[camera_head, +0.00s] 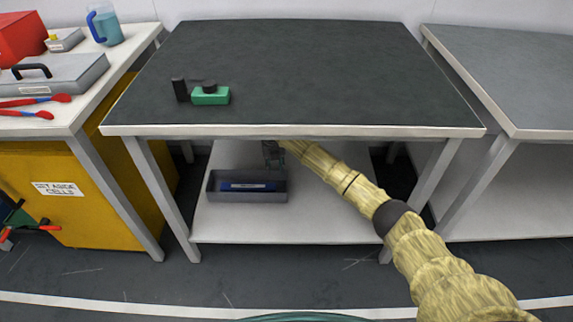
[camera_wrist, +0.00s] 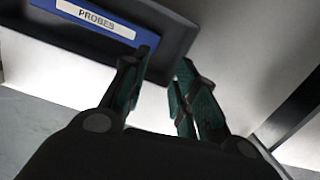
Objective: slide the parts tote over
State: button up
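The parts tote (camera_head: 247,196) is a dark grey open tray on the lower shelf of the middle table. A blue piece lies in it, and the wrist view shows this blue piece (camera_wrist: 85,17) with a white label reading "PROBES". My gripper (camera_head: 272,160) reaches in under the tabletop, at the tote's back right in the head view. In the wrist view my gripper's fingers (camera_wrist: 165,67) are apart, with the tote's end (camera_wrist: 178,38) showing beyond and between the tips. I cannot tell whether they touch it.
The tabletop (camera_head: 290,70) is just above my arm. Table legs (camera_head: 165,200) stand at both sides of the shelf (camera_head: 320,220), whose right part is bare. A green item (camera_head: 210,96) sits on top. A yellow cabinet (camera_head: 90,210) stands at left, another table (camera_head: 520,80) at right.

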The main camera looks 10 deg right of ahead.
jog(key=shift+m+g, duration=0.5)
jog(key=shift+m, duration=0.3)
jog(key=d, duration=0.1)
jog(key=d+f, duration=0.1)
jog(key=d, duration=0.1)
jog(key=d+f, duration=0.1)
jog(key=d, duration=0.1)
jog(key=shift+w, duration=0.1)
jog(key=shift+f, duration=0.1)
jog(key=shift+f+b, duration=1.55)
jog(key=shift+f, duration=3.8)
grip_shut()
